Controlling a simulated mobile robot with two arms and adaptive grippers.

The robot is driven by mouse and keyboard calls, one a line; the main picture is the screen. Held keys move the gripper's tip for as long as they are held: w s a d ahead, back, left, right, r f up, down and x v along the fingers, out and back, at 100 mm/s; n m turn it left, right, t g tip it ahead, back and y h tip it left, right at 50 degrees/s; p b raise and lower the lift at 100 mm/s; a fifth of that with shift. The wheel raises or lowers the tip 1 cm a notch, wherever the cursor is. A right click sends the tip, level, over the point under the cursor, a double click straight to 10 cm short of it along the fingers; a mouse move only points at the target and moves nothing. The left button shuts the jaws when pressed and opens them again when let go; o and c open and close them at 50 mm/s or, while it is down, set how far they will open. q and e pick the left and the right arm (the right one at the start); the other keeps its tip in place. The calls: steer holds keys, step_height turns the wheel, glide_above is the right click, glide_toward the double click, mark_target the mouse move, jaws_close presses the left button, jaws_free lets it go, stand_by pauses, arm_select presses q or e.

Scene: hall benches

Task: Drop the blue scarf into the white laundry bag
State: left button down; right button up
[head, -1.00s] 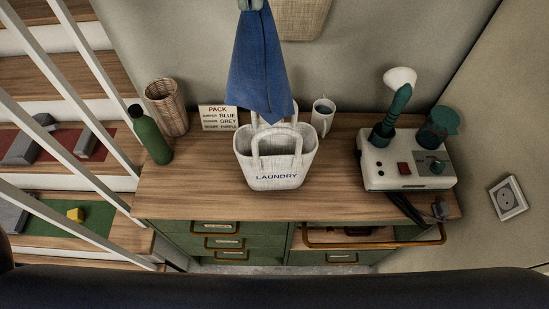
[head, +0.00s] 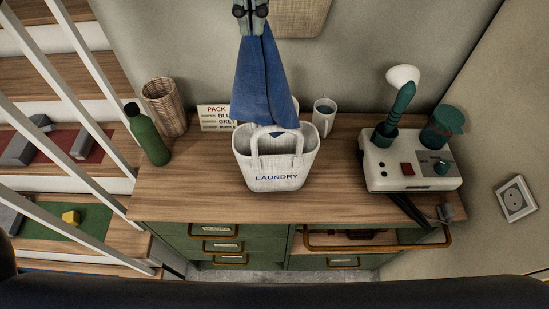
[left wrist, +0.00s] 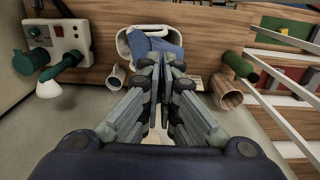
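The blue scarf (head: 262,90) hangs down from my left gripper (head: 251,22), which is shut on its top end. The scarf's lower end is at the mouth of the white laundry bag (head: 275,178), between its handles; how far it reaches in is hard to tell. The bag stands upright on the wooden cabinet top, marked LAUNDRY. In the left wrist view the scarf (left wrist: 165,50) lies beyond my left fingertips (left wrist: 162,68), over the bag's opening (left wrist: 123,45). My right gripper is not in view.
On the wooden top (head: 185,195) stand a green bottle (head: 149,137), a wicker basket (head: 164,107), a PACK sign (head: 214,118), a white mug (head: 323,118) and a white device (head: 408,160). A stair railing (head: 75,65) is at left. An open drawer (head: 375,239) juts out below.

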arm_select(q)
steer(key=shift+f+b, duration=1)
steer(key=shift+f, duration=1.4)
glide_toward(276, 96)
steer(key=shift+s+f+b, duration=0.15)
steer(key=shift+s+f, duration=0.5)
steer(key=shift+f, duration=0.4)
steer(key=shift+s+f+b, duration=0.15)
steer(key=shift+s+f, duration=0.5)
steer(key=shift+f, duration=0.4)
steer(key=shift+s+f+b, duration=0.15)
steer(key=shift+s+f, duration=0.5)
steer(key=shift+f, duration=0.4)
steer(key=c, duration=1.8)
jaws_free()
steer(key=o, duration=1.3)
